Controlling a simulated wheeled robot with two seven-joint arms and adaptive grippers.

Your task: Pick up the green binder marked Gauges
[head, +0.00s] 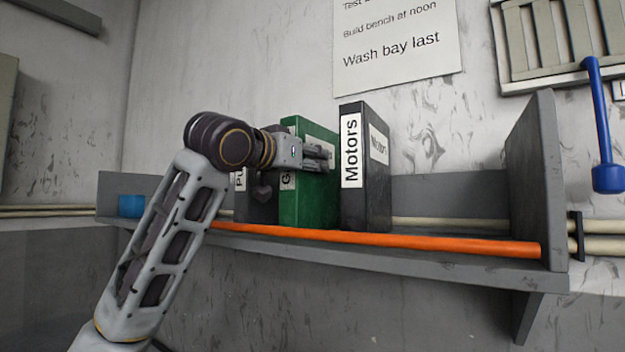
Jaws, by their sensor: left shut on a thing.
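The green binder (310,205) stands upright on the grey shelf (430,263). Its white spine label is mostly covered by my left gripper, with only a "G" showing. My left gripper (318,157) comes in from the left at the binder's upper part and is shut on it. The fingertips lie against the binder's side and partly hide it. My right gripper is not in view.
A black binder marked Motors (365,190) stands just right of the green one. A dark binder (255,205) stands to its left, partly hidden by my arm. An orange bar (400,240) runs along the shelf front. A blue object (131,206) sits at the left end; the shelf's right part is clear.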

